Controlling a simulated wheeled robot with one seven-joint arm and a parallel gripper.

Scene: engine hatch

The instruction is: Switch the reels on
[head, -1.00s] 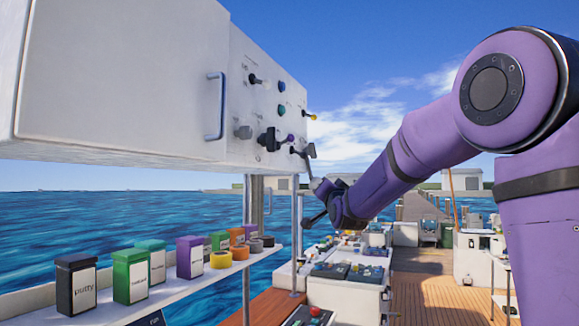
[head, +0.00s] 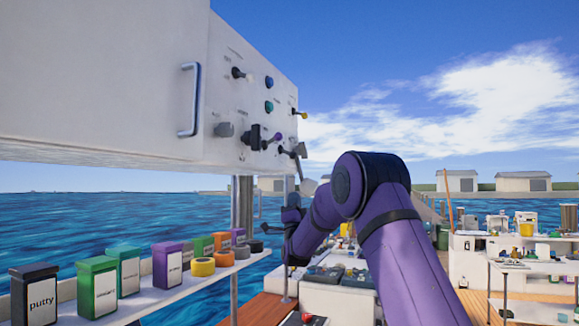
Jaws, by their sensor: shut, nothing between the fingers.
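A white cabinet (head: 245,60) overhead carries a panel of controls; its lettering is too small to read, so I cannot tell which control is for the reels. A toggle with a pale tip (head: 241,74) is at the upper left, near a blue button (head: 269,82) and a green button (head: 269,106). A yellow-tipped toggle (head: 301,114) is at the right edge. Lower down are a grey knob (head: 224,129), a dark block-shaped control (head: 255,137), a purple-tipped toggle (head: 275,138) and a grey lever (head: 298,151).
A shelf (head: 205,278) below the cabinet holds several labelled boxes, including putty (head: 38,291), and tape rolls. A handle (head: 189,99) sticks out from the cabinet. Cluttered benches stand on the deck behind.

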